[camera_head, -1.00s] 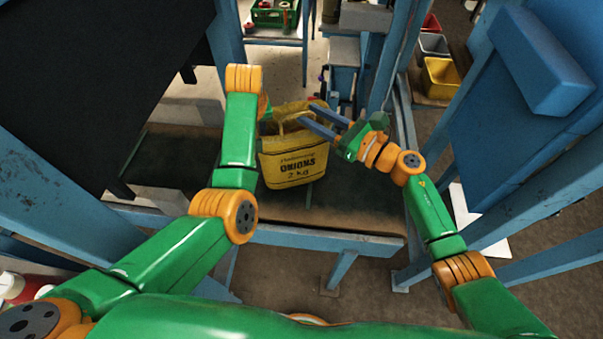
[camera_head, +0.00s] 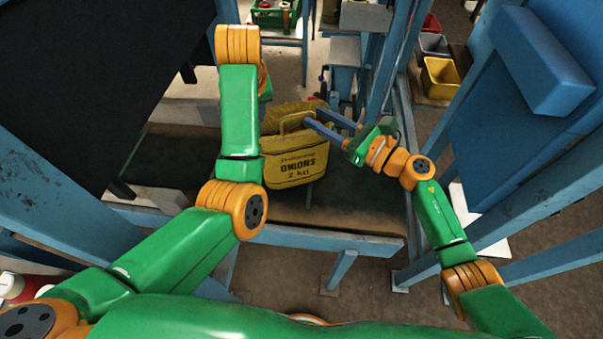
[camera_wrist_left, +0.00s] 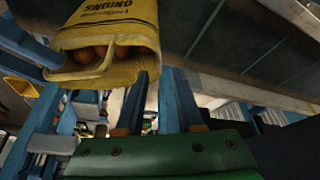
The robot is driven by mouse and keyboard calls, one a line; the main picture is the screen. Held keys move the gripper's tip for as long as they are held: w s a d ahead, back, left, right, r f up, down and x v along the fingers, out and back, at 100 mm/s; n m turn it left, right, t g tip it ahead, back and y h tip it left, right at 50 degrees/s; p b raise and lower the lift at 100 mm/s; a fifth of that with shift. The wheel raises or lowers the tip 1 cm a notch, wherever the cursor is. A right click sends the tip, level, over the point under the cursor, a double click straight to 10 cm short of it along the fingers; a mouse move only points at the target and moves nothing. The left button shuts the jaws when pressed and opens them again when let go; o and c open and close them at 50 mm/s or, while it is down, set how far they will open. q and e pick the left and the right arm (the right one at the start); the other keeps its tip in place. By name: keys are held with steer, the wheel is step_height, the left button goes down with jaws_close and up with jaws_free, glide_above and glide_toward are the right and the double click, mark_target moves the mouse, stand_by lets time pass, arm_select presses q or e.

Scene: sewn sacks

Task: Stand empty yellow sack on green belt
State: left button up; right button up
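A yellow sack (camera_head: 292,168) labelled ONIONS 2 kg stands, leaning somewhat, on the dark belt (camera_head: 365,205), which shows thin green lines. Its mouth and handle loop are at the top; in the left wrist view the sack (camera_wrist_left: 115,22) has brown round things showing in its mouth. My right gripper (camera_head: 314,117) is open, its two blue fingers apart with their tips at the sack's upper right rim. My left gripper is hidden behind its own arm in the head view. In the left wrist view it (camera_wrist_left: 155,75) is open, empty between the fingers, close beside the sack's edge.
Blue frame posts stand around the belt, one (camera_head: 388,70) just behind my right gripper. A black panel (camera_head: 90,80) is at the left. Grey and yellow bins (camera_head: 440,78) stand at the back right. A green crate (camera_head: 275,14) sits at the back. The belt's front right is clear.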

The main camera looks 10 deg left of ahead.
steer(key=v, duration=1)
steer(key=shift+d, duration=0.15)
steer(key=shift+s, duration=0.1)
